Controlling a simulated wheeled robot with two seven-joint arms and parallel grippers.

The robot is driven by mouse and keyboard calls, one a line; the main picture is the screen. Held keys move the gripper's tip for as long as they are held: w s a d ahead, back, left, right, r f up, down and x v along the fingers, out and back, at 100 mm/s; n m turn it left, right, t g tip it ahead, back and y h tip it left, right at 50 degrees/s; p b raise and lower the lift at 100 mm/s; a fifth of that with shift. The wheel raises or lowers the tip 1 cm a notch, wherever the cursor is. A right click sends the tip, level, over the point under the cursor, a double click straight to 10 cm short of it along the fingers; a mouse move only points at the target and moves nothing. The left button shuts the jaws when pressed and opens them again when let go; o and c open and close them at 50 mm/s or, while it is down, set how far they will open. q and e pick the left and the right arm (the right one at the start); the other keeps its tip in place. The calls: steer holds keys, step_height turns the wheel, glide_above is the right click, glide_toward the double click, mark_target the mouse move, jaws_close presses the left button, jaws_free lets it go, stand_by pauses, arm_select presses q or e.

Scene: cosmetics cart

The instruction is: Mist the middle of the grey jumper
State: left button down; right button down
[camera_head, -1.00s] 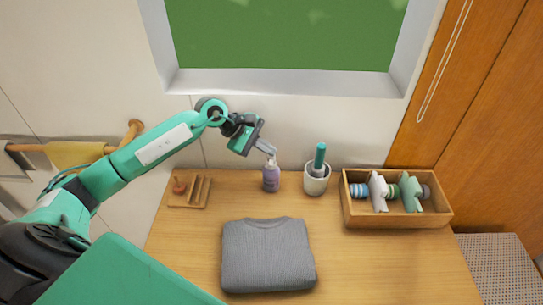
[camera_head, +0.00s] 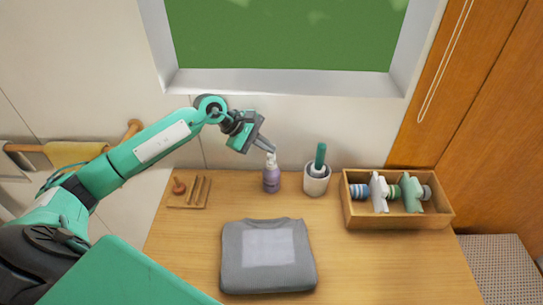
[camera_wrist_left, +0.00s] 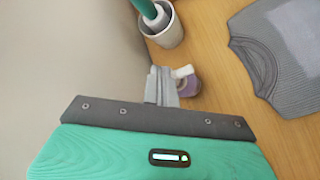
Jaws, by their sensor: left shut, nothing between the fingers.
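The grey jumper (camera_head: 234,270) lies folded at the front middle of the table, with a paler square patch (camera_head: 268,248) on its middle. It also shows at the right of the left wrist view (camera_wrist_left: 285,60). A purple spray bottle (camera_head: 271,181) with a pale nozzle stands upright behind the jumper. My left gripper (camera_head: 270,150) is shut and empty, its fingertips right at the nozzle. Whether they touch it I cannot tell. In the left wrist view the shut fingers (camera_wrist_left: 162,86) partly hide the bottle (camera_wrist_left: 190,87). My right gripper is not in view.
A white cup (camera_head: 316,184) holding a green-handled item stands right of the bottle. A wooden crate (camera_head: 400,221) with several rolls and devices is further right. A small wooden rack (camera_head: 188,204) is at the left. The wall is close behind; table right of the jumper is clear.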

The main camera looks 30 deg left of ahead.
arm_select(q)
steer(key=shift+r+p, duration=0.4)
steer(key=shift+r, duration=2.6)
